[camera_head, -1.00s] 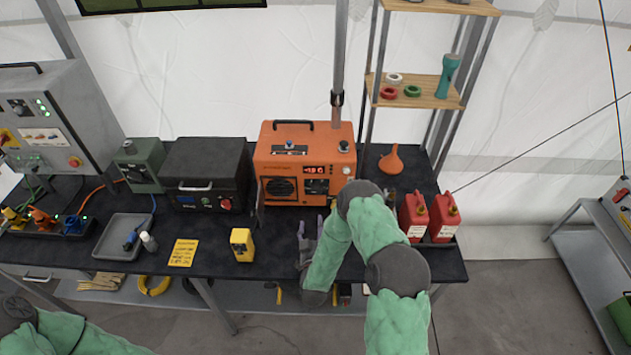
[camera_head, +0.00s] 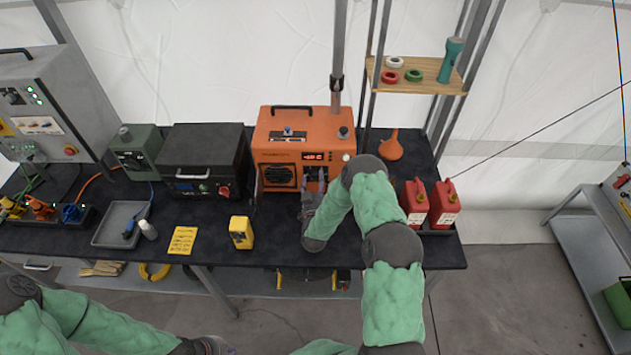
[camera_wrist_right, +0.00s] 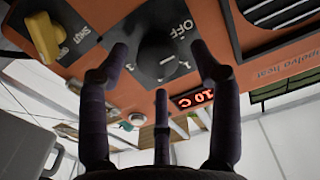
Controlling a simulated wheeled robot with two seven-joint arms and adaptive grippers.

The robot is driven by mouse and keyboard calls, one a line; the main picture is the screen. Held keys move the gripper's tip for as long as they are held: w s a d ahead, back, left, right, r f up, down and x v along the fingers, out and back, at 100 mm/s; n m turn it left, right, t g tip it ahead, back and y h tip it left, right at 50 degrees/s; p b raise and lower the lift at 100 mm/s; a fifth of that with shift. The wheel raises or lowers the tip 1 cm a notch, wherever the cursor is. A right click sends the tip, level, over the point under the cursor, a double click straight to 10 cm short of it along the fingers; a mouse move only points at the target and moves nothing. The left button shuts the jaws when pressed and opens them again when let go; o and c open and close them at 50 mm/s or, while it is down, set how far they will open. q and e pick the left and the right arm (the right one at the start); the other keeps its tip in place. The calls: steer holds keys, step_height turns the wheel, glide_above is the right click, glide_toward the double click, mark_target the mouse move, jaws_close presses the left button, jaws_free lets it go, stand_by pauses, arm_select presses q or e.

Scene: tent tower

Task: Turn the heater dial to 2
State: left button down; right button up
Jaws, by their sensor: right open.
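The orange heater (camera_head: 275,148) stands on the black table in the head view, with a lit red display. The black heater dial (camera_wrist_right: 158,58) is in the upper middle of the right wrist view, on a dark plate with OFF printed beside it. Its pointer setting is not clear. My right gripper (camera_head: 314,180) is at the heater's front and hides the dial in the head view. In the wrist view the right gripper (camera_wrist_right: 160,50) is open, its fingers spread around the dial; contact is unclear. My left gripper (camera_head: 213,346) is at the bottom edge, partly cut off.
A yellow knob (camera_wrist_right: 42,36) marked SHUT sits beside the dial plate. On the table, a yellow box (camera_head: 241,233) stands in front of the heater, red cans (camera_head: 443,204) to the right and a black case (camera_head: 205,160) to the left. The front middle is partly free.

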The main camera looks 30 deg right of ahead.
steer(key=shift+w+d, duration=0.2)
steer(key=shift+w, duration=0.05)
steer(key=c, duration=1.1)
